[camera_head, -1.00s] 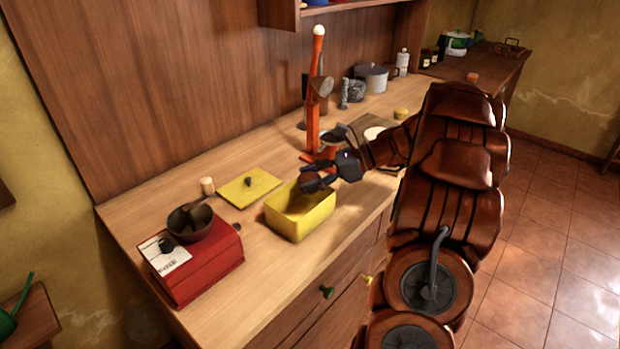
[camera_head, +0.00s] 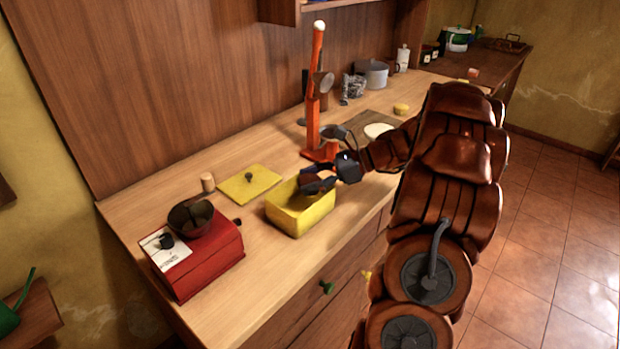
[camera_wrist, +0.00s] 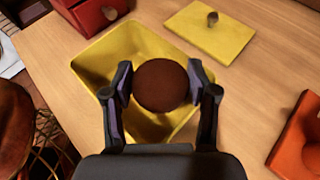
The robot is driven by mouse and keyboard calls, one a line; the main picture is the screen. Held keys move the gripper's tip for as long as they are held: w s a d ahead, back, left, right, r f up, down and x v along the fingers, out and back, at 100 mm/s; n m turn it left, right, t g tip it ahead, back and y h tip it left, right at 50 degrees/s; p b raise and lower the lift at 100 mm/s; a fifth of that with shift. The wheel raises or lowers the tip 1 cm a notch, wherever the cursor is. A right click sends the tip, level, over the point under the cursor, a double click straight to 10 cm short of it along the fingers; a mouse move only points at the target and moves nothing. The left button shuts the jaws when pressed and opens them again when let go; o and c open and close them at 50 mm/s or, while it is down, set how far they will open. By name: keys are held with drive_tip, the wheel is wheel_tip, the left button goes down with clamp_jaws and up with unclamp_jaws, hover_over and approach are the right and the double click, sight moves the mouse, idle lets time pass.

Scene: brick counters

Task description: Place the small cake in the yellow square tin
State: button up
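The small cake (camera_wrist: 161,86) is round and dark brown in the wrist view. My gripper (camera_wrist: 160,82) has one finger on each side of it, and the fingers appear to touch its sides. The yellow square tin (camera_head: 300,218) stands uncovered on the counter. In the head view my gripper (camera_head: 318,184) is over the tin's far right part, with the cake mostly hidden by the fingers. In the wrist view the cake is in front of the opening of the tin (camera_wrist: 95,65). I cannot tell how far it is above the tin's floor.
The yellow lid (camera_head: 262,188) with a dark knob lies behind the tin. A red scale (camera_head: 215,265) with a dark bowl (camera_head: 190,219) stands to the left. An orange stand (camera_head: 314,100) rises behind my gripper. A white round thing (camera_head: 378,131) lies farther back.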

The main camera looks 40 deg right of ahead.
drive_tip(key=o, duration=0.4)
drive_tip(key=shift+r, duration=0.1)
drive_tip(key=shift+s+d+r, duration=0.1)
drive_tip(key=shift+d+r, duration=0.05)
drive_tip(key=shift+r, duration=0.4)
drive_tip(key=b+v, duration=0.1)
drive_tip(key=v, duration=1)
drive_tip(key=shift+s+d+r, duration=0.15)
drive_tip(key=shift+s+d, duration=0.05)
drive_tip(key=shift+d, duration=0.05)
